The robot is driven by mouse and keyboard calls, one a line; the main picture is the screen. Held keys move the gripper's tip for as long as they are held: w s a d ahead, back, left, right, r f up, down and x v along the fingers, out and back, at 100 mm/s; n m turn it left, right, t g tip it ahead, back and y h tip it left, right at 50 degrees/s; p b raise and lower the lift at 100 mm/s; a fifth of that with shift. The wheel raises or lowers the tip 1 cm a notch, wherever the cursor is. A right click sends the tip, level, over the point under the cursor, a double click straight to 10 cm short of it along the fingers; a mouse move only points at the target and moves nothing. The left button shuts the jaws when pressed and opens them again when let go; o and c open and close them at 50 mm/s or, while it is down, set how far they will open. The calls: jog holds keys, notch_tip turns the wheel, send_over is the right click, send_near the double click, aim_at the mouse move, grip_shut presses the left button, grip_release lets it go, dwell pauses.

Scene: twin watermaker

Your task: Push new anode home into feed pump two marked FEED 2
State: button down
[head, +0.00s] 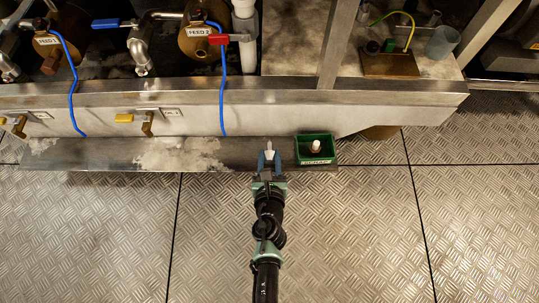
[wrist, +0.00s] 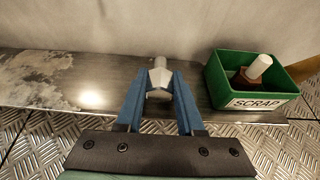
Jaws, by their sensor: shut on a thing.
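My gripper (head: 268,160) is shut on a pale grey piece with a hex-shaped body and a narrower tip, the anode (head: 268,146). In the wrist view the anode (wrist: 160,76) sits between the ends of the two blue fingers (wrist: 159,92), its tip pointing away from me. It is held over the low metal ledge, apart from the pumps. The brass feed pump two (head: 190,43), with its FEED 2 tag (head: 201,32), is at the upper left of the head view.
A green SCRAP bin (head: 300,158) stands right of my gripper, holding a white rod with a brown base (wrist: 258,68). FEED 1 (head: 48,41) is farther left. A steel frame rail (head: 250,93) crosses in front.

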aim_at(270, 157)
notch_tip(270, 157, up, 9)
jog(key=p, duration=0.8)
jog(key=shift+r+p, duration=0.15)
jog(key=shift+p, duration=0.2)
jog(key=a+r+p, duration=1.4)
jog(key=a+p, duration=0.1)
jog(key=p, duration=0.2)
jog(key=shift+w+f+b, duration=0.15)
jog(key=shift+w+b, duration=1.05)
jog(key=shift+w, duration=1.6)
jog(key=c, duration=1.2)
grip_release()
grip_shut()
